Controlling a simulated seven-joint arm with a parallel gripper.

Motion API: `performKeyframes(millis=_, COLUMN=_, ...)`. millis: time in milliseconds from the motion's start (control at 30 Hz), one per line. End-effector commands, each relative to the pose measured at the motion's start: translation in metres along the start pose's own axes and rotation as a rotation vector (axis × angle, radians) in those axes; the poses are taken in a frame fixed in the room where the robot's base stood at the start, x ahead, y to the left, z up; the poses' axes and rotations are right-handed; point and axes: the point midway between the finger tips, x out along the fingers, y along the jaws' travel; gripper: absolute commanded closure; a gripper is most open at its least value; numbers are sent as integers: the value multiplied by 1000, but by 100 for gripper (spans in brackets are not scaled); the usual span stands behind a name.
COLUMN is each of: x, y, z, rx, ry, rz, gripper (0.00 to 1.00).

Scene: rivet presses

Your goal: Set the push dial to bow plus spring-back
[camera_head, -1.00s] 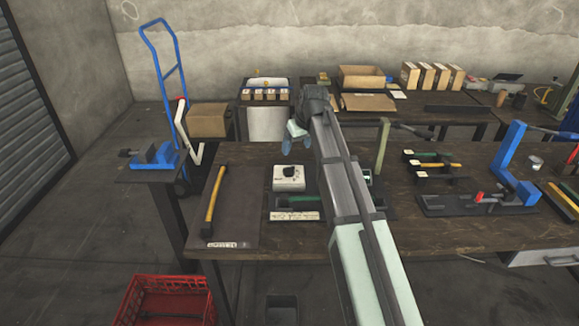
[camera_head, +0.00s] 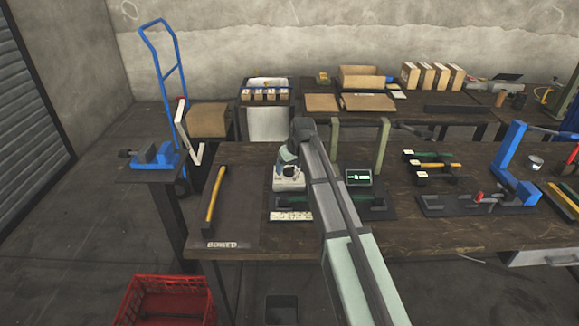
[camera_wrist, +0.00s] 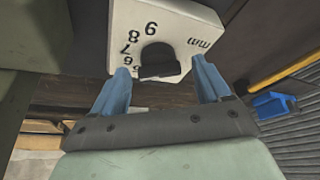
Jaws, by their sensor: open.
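The push dial is a white box with a black knob. In the head view the white dial box (camera_head: 288,184) stands on the bench, partly hidden by my gripper (camera_head: 290,172). In the wrist view the dial face (camera_wrist: 185,22) shows upside-down digits, among them 6, 7, 8 and 9, and the letters "mm". The black knob (camera_wrist: 158,60) lies just beyond and between my blue fingertips (camera_wrist: 163,68). The fingers are spread apart, one on each side of the knob, and I see no contact. A small lit display (camera_head: 358,178) stands right of my arm.
A green frame (camera_head: 384,145) rises behind the display. A yellow-handled tool (camera_head: 213,202) lies on a dark mat to the left. A blue press (camera_head: 512,165) stands to the right. A red crate (camera_head: 165,300) is on the floor.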

Motion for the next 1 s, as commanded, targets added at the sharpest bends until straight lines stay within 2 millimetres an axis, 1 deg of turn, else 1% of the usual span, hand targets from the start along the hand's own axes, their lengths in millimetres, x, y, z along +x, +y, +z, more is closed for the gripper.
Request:
performKeyframes(millis=300, x=1, y=0, z=0, rx=0, ry=0, rz=0, gripper=24)
performKeyframes(millis=867, x=1, y=0, z=0, rx=0, ry=0, rz=-1, gripper=78)
performKeyframes(millis=900, x=1, y=0, z=0, rx=0, ry=0, rz=-1, gripper=79)
performKeyframes(millis=1000, x=1, y=0, z=0, rx=3, ry=0, rz=0, gripper=79)
